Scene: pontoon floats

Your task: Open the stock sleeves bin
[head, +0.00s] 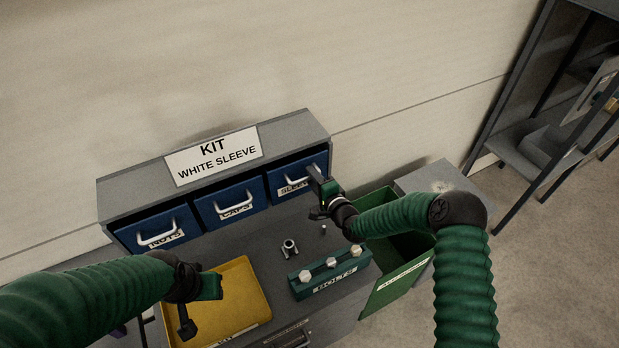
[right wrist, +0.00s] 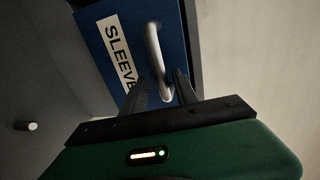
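The blue sleeves bin (head: 295,180) is the right one of three bins in the grey cabinet, below the "KIT WHITE SLEEVE" sign, and it looks closed. Its silver handle (head: 298,181) also shows in the right wrist view (right wrist: 154,55), beside the "SLEEVE" label. My right gripper (head: 316,180) is at the right end of this handle. In the right wrist view its fingers (right wrist: 160,88) are apart, with the handle's lower end between them; I see no clear grip. My left gripper (head: 196,308) is over the yellow tray, and its finger gap is unclear.
Blue nuts (head: 158,232) and caps (head: 232,204) bins sit to the left. A green bin (head: 398,285) stands at right, below my right arm.

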